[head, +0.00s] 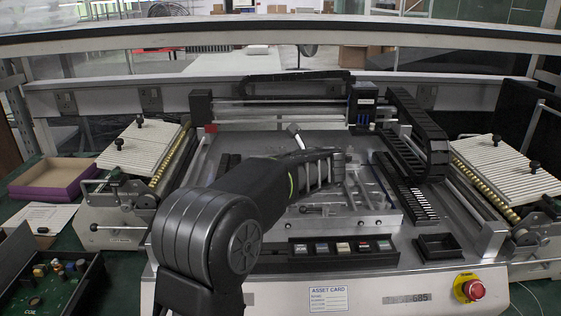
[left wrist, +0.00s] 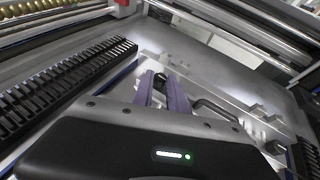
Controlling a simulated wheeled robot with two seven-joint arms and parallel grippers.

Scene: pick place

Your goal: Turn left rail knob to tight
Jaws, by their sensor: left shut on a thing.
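My left arm crosses the middle of the machine in the head view, and its left gripper (head: 338,165) is low over the metal bed. In the left wrist view the two fingers of the left gripper (left wrist: 162,82) are close together on a small dark knob (left wrist: 160,77) at a metal rail (left wrist: 205,80). The gripper is shut on this knob. The gripper hides the knob in the head view, and no tight mark can be made out. My right gripper is not in view.
A panel of buttons (head: 330,249) and a red emergency button (head: 473,290) are at the machine's front. A black cable chain (head: 418,128) stands right of the arm. A slotted black strip (left wrist: 65,85) runs left of the gripper in the wrist view.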

